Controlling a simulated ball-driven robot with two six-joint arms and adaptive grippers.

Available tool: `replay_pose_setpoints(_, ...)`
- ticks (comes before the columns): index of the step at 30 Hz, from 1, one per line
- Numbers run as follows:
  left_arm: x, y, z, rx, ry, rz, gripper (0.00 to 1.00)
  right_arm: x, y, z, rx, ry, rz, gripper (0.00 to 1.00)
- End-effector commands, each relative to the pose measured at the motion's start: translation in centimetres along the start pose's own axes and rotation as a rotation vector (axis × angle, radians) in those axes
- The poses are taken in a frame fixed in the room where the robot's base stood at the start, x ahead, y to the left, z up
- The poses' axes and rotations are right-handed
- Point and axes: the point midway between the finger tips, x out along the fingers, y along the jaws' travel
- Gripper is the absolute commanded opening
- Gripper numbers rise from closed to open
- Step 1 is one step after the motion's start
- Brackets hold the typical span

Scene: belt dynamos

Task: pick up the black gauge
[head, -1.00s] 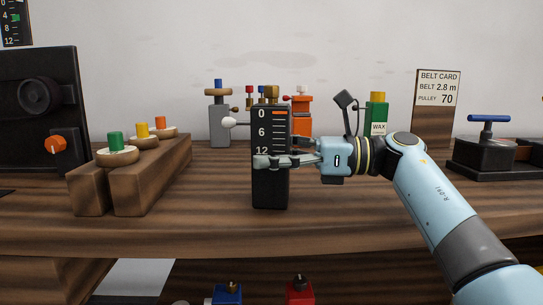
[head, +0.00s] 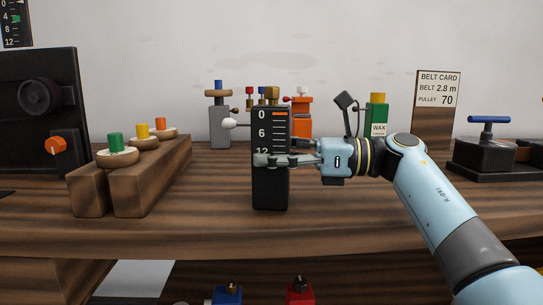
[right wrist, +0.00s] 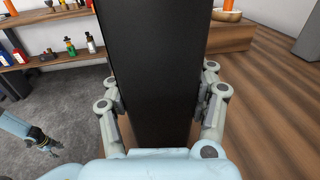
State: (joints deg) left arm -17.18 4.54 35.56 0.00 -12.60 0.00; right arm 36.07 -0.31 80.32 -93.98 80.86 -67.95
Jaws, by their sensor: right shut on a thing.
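The black gauge (head: 270,190) is a tall, narrow black block with white marks 0, 6 and 12 and an orange bar near its top. It stands upright at the front of the wooden bench in the head view. My right gripper (head: 270,160) is shut on its middle from the right, with a finger crossing the face just below the 12. In the right wrist view the gauge (right wrist: 160,70) fills the space between the fingers, its plain black side toward the camera. Whether its base touches the bench is hard to tell. My left gripper does not show in the head view.
A wooden rack with green, yellow and orange knobs (head: 150,182) stands to the left. A green wax bottle (head: 378,113), an orange device (head: 302,117) and a grey post (head: 219,125) stand behind. A black clamp with a blue handle (head: 488,150) sits right. The bench front (head: 350,215) is clear.

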Motion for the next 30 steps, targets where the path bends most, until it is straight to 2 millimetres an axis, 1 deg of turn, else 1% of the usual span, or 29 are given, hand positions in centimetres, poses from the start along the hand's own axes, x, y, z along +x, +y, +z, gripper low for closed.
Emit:
replay_pose_setpoints(5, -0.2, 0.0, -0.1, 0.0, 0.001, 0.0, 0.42, 0.0, 0.0, 1.4, -0.005, -0.003, 0.0, 0.01)
replay_pose_setpoints(8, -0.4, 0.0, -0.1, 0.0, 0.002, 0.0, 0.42, 0.0, 0.0, 2.8, -0.007, -0.003, 0.001, 0.01)
replay_pose_setpoints(11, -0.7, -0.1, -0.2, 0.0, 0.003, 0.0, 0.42, 0.0, 0.0, 4.7, -0.008, -0.003, 0.001, 0.01)
replay_pose_setpoints(12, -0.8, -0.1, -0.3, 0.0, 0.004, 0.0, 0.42, -0.9, 0.3, 4.9, -0.008, 0.0, -0.002, 0.01)
replay_pose_setpoints(14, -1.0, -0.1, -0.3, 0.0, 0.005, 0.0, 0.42, -2.1, 0.8, 5.5, -0.007, 0.002, -0.002, 0.01)
replay_pose_setpoints(21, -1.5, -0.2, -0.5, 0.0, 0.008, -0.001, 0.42, -7.0, 3.1, 8.7, -0.008, 0.003, -0.002, 0.01)
replay_pose_setpoints(24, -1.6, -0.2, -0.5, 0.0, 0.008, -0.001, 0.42, -8.6, 3.8, 9.7, -0.005, 0.002, -0.002, 0.01)
replay_pose_setpoints(27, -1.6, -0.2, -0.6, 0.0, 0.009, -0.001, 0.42, -9.7, 4.3, 10.4, -0.004, 0.001, -0.001, 0.01)
replay_pose_setpoints(30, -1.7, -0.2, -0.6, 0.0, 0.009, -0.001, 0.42, -10.3, 4.6, 10.9, -0.004, -0.001, 0.0, 0.01)
